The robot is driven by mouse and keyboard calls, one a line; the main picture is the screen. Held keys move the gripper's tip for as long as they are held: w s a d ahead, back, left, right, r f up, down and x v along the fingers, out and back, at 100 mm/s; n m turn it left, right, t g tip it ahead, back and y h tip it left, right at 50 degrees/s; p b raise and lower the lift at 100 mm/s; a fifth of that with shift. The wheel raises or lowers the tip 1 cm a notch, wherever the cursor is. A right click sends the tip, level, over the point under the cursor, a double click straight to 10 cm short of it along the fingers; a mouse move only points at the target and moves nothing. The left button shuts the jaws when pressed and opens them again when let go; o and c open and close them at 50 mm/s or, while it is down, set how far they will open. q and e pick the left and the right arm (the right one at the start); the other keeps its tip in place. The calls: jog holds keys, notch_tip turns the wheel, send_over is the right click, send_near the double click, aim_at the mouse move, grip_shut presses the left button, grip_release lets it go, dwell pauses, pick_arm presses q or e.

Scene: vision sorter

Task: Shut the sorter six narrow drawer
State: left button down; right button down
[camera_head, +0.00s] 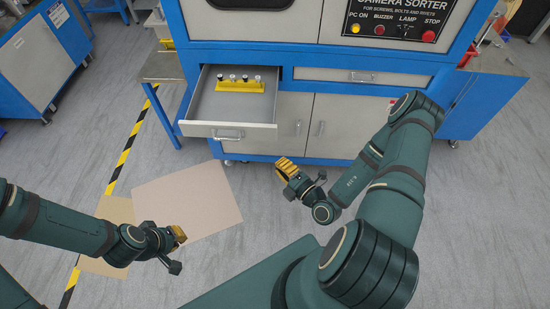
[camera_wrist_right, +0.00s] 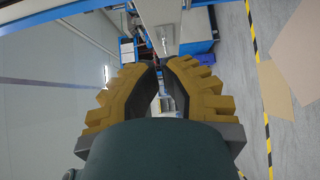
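The sorter (camera_head: 310,60) is a blue and grey cabinet. Its left narrow drawer (camera_head: 228,131) is pulled far out, with a bar handle on its front. A yellow holder (camera_head: 240,87) with several small knobbed pieces is in the drawer. My right gripper (camera_head: 284,167) is below and right of the drawer front in the head view, apart from it. In the right wrist view its yellow fingers (camera_wrist_right: 163,66) have a gap between them with nothing held. The drawer front (camera_wrist_right: 160,22) shows beyond them. My left gripper (camera_head: 181,234) is low at left, away from the sorter; its finger gap is unclear.
A second narrow drawer (camera_head: 362,77) to the right is shut. Cupboard doors (camera_head: 335,125) are closed below. A metal side table (camera_head: 160,68) stands left of the open drawer. Flat brown sheets (camera_head: 188,199) lie on the floor beside striped tape (camera_head: 128,145). Floor before the sorter is otherwise clear.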

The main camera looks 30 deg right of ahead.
send_near(258, 133)
jog(key=w+a, duration=0.3)
jog(key=a, duration=0.1)
jog(key=shift+w+d+f, duration=0.1)
jog(key=shift+w+d, duration=0.75)
jog(key=shift+w, duration=0.1)
jog(key=shift+w+d, duration=0.5)
jog(key=shift+w, duration=0.15)
